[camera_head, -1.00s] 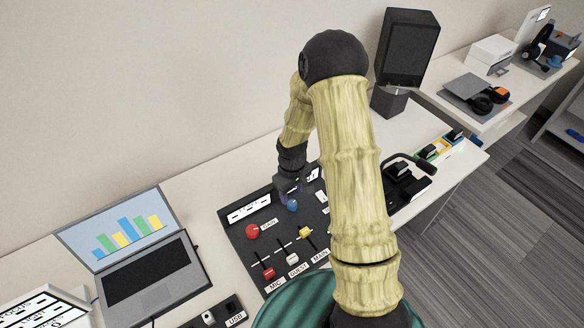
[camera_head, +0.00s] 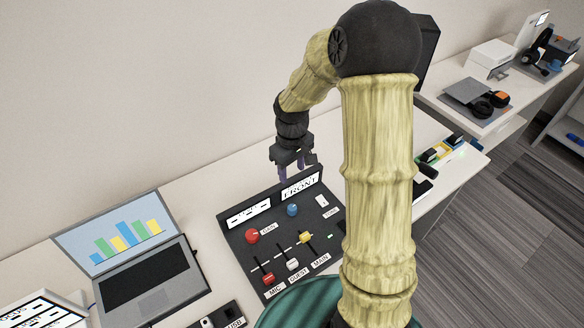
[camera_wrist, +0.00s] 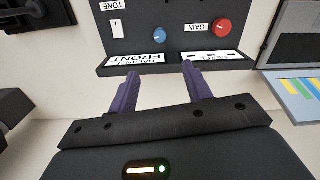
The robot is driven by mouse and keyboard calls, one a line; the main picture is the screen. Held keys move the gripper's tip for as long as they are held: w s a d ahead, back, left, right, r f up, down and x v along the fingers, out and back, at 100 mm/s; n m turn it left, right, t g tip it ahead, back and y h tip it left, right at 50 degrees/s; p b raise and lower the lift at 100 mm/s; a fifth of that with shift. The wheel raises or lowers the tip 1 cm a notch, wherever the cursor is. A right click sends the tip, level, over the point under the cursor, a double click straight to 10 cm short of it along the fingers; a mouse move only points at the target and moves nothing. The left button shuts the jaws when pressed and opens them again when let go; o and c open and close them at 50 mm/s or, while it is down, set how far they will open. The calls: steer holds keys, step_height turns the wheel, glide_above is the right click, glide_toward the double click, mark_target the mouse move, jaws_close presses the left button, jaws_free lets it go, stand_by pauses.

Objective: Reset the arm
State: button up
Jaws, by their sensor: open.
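My gripper (camera_head: 293,168) is raised above the back edge of a black control panel (camera_head: 243,247) on the white table. In the wrist view its two purple fingers (camera_wrist: 161,92) are apart with nothing between them, in front of the panel's white labels. The panel carries a red GAIN knob (camera_head: 253,236), a blue knob (camera_head: 292,210), a white switch (camera_head: 322,201) and sliders with red (camera_head: 268,278), white (camera_head: 292,264) and yellow (camera_head: 305,238) caps. My upper arm hides part of the table to the panel's right.
An open laptop (camera_head: 145,272) stands left of the panel. A USB box (camera_head: 222,318) lies at the front. A black speaker (camera_head: 427,50), partly hidden by my arm, stands at the back right. Headphones (camera_head: 491,103) lie on a farther table. The space above the panel is clear.

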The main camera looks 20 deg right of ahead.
stand_by(0.3)
steer(key=s+r+m+t, duration=0.1)
steer(key=s+r+m, duration=0.1)
steer(key=s, duration=0.5)
steer(key=s+r+m+t, duration=0.1)
steer(key=s+r+m, duration=0.2)
steer(key=s, duration=0.4)
steer(key=shift+s+r+m+t, duration=0.2)
steer(key=shift+r+m+t, duration=0.1)
steer(key=shift+r, duration=0.3)
steer(key=shift+c, duration=1.3)
